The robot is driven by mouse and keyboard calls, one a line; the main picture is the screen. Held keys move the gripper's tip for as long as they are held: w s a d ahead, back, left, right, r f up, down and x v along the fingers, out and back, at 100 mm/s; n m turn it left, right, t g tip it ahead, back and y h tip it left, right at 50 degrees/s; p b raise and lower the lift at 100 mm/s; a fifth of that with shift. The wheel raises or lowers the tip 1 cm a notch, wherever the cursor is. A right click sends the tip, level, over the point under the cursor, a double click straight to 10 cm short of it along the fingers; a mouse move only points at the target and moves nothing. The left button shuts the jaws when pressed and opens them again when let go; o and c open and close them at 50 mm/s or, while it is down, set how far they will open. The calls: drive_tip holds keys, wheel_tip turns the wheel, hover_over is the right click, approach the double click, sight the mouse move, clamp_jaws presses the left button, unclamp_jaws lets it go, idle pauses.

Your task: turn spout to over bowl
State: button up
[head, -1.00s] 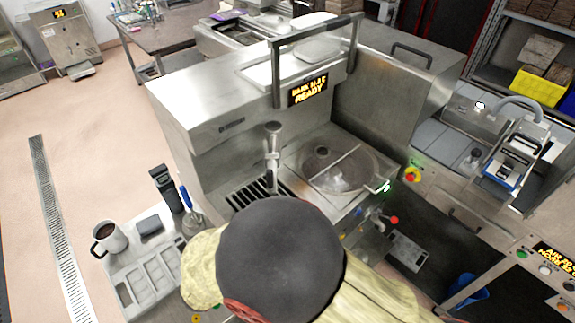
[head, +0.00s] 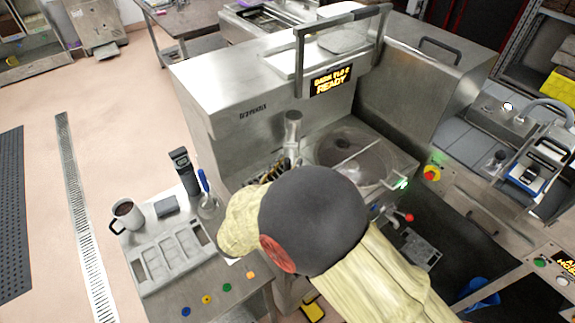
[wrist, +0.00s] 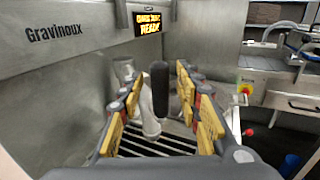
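The metal spout (head: 292,130) stands upright on the machine, left of the round steel bowl (head: 375,165). Its pale pipe (wrist: 148,118) comes down over the slotted drain grille in the wrist view, not over the bowl. A dark upright handle (wrist: 159,88) stands in front of the pipe. My gripper (wrist: 160,82) is open, with yellow-padded fingers on either side of the handle and a visible gap on both sides. In the head view my gripper (head: 272,172) is at the spout's lower part, which my arm partly hides. I cannot make out the bowl in the wrist view.
The machine's steel housing (head: 265,100) rises behind the spout. A lit display (head: 331,80) reads ready. A side table (head: 150,265) with a mug (head: 127,213) and moulds stands at the left. A red-knobbed lever (head: 408,217) sticks out right of my arm.

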drive_tip(key=shift+w+d, duration=0.1)
drive_tip(key=shift+w, duration=0.05)
drive_tip(key=shift+c, duration=0.7)
drive_tip(key=c, duration=0.7)
clamp_jaws()
